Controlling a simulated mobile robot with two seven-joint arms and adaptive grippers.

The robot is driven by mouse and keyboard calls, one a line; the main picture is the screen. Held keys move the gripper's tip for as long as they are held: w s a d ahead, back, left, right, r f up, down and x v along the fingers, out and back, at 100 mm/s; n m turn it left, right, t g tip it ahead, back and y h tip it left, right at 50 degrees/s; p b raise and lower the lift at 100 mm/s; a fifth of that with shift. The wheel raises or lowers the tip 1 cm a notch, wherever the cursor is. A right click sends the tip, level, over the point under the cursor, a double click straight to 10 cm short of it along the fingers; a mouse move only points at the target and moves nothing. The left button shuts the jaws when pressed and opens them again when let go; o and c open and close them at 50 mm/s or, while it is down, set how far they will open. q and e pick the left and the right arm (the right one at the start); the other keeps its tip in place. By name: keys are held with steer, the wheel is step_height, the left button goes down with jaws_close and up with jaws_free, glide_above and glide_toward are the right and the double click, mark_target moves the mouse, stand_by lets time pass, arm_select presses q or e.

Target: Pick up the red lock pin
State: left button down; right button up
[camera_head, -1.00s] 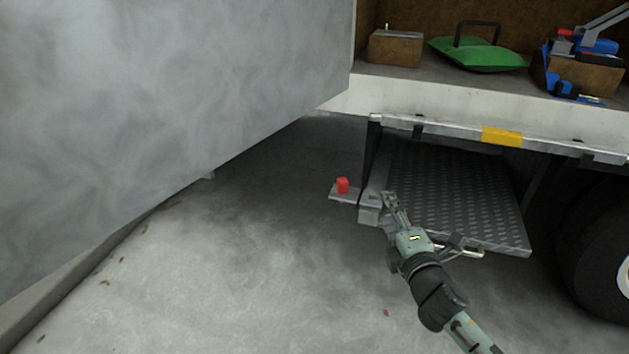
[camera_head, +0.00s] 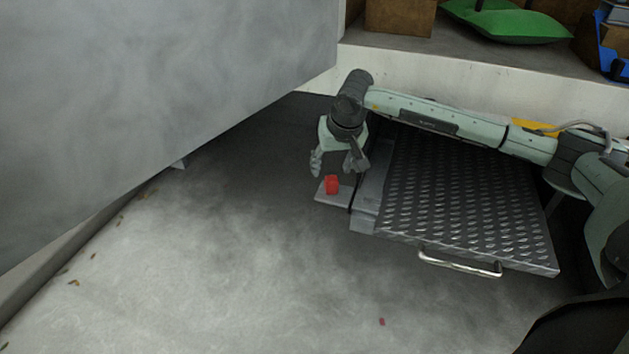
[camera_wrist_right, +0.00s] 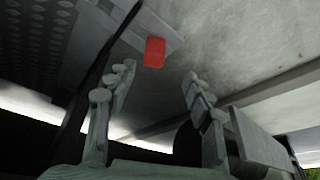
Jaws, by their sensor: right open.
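The red lock pin (camera_head: 332,185) is a small red block-like piece on a flat grey plate (camera_head: 322,196) at the left side of the metal step. My right gripper (camera_head: 334,170) is open and points down just above and behind the pin, with nothing between its fingers. In the right wrist view the red lock pin (camera_wrist_right: 155,52) lies beyond the open fingertips of the right gripper (camera_wrist_right: 158,75), apart from them. How the pin sits in the plate is not clear. My left gripper is not seen.
The diamond-plate step (camera_head: 460,200) with a handle (camera_head: 460,264) lies to the right under my arm. A large grey panel (camera_head: 150,100) fills the upper left. The truck bed edge (camera_head: 480,85) runs behind.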

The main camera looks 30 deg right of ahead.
mark_target(332, 179)
steer(key=x, duration=0.5)
steer(key=d+x, duration=0.1)
steer(key=x, duration=0.1)
steer(key=shift+f, duration=0.3)
jaws_close()
